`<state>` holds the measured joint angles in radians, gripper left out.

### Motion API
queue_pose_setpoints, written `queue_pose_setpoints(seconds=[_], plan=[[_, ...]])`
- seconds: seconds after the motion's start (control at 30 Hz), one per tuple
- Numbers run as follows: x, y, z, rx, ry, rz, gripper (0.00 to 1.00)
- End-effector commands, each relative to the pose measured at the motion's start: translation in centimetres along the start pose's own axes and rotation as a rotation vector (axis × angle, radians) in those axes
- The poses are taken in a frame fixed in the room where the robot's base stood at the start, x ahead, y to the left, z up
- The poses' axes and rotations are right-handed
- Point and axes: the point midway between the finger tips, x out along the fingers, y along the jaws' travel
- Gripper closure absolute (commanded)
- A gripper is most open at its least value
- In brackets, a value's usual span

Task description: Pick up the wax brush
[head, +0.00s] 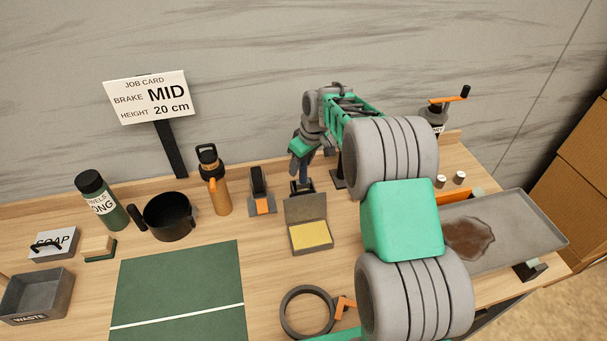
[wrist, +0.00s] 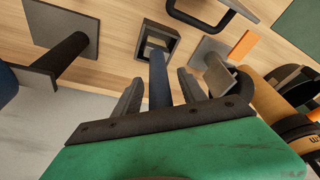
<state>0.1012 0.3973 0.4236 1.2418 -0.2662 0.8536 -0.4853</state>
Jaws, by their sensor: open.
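What appears to be the wax brush (wrist: 157,78), a dark blue upright handle, stands in a small square dark holder (wrist: 172,38). In the head view the brush (head: 304,172) is partly hidden by my gripper, and its holder (head: 302,188) stands behind the open box with a yellow pad. My gripper (wrist: 159,88) is open, with one finger on each side of the handle. I cannot tell whether either finger touches it. In the head view my gripper (head: 300,163) points down over the holder. The brush's lower end is hidden in the holder.
A dark stand (head: 338,182) is close on the right of the holder. A grey and orange tool (head: 262,194) and an orange bottle (head: 220,195) stand on the left. The open box (head: 306,211) is in front. A stained tray (head: 525,220) lies at the right.

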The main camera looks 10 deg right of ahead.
Motion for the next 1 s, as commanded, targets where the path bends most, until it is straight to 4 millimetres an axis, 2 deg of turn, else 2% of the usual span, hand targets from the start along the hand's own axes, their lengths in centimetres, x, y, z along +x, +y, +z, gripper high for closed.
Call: queue_pose_setpoints(seconds=[0.13,0.7,1.0], plan=[[-0.02,-0.02,-0.04,0.0,0.001,0.0,0.52],[-0.06,-0.04,-0.06,-0.001,0.001,0.0,0.99],[-0.09,-0.03,-0.08,-0.001,0.001,0.0,1.0]])
